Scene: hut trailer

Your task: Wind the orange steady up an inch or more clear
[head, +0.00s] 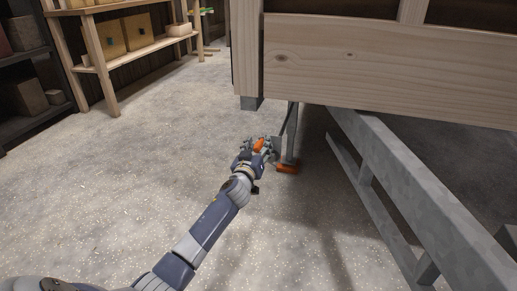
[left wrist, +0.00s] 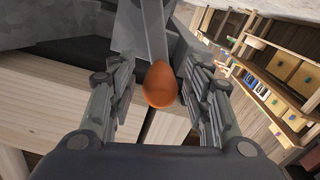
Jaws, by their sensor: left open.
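The steady (head: 291,140) is a grey metal leg under the trailer's corner, with an orange foot (head: 287,169) at its lower end. The foot is at or very near the concrete floor; I cannot tell whether it touches. An orange rounded knob (head: 259,145) shows at my left gripper (head: 263,148), just left of the leg. In the left wrist view, the orange knob (left wrist: 160,85) sits between the two fingers of my left gripper (left wrist: 160,88). The fingers are apart, with a gap on both sides of the knob. My right gripper is not in view.
The wooden trailer body (head: 340,60) hangs over the steady. A grey metal frame beam (head: 410,190) runs down to the right. Wooden shelves with boxes (head: 122,35) stand at the back left. The concrete floor (head: 130,160) on the left is clear.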

